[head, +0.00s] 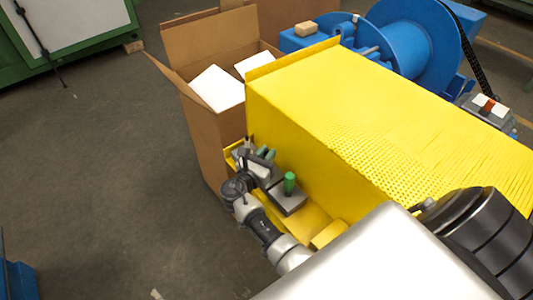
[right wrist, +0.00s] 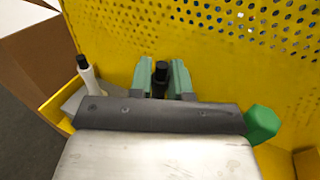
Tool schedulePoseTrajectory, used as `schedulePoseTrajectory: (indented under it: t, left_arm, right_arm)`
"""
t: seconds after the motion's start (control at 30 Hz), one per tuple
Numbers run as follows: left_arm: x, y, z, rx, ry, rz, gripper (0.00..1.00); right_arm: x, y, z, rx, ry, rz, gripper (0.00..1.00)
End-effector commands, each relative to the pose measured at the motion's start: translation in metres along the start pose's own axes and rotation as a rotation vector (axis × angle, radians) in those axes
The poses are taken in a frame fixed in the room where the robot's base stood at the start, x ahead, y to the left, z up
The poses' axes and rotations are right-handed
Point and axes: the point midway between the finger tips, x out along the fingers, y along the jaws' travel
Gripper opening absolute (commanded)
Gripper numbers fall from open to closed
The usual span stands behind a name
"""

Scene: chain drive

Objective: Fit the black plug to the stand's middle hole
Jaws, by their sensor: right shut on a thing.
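In the right wrist view the black plug (right wrist: 161,82) stands between the two green fingertips of my right gripper (right wrist: 162,76), which is shut on it. Its lower end is hidden behind the gripper body, so I cannot tell whether it sits in a hole. In the head view my right gripper (head: 266,156) is at the left end of the yellow ledge. A grey block (head: 289,203), seemingly the stand, is just to its right with a green plug (head: 289,183) upright on it. The green plug also shows in the right wrist view (right wrist: 262,124). The middle hole is not visible. My left gripper is not in view.
A white piece with a black top (right wrist: 86,74) stands left of the gripper. The large yellow guard (head: 360,110) rises close behind the ledge. An open cardboard box (head: 208,135) stands at the left, and a blue drum (head: 410,45) is behind.

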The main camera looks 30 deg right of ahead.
Motion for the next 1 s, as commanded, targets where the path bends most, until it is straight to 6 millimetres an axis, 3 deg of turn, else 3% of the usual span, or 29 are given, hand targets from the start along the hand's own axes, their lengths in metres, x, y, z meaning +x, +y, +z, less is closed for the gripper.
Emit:
schedulePoseTrajectory:
  t: [0.97, 1.0]
  left_arm:
    - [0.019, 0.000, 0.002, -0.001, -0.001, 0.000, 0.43]
    - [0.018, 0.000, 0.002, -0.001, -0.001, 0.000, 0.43]
  right_arm:
    - [0.000, 0.000, -0.025, 0.000, -0.001, 0.000, 0.00]
    - [0.000, 0.000, -0.024, 0.000, -0.001, 0.000, 0.24]
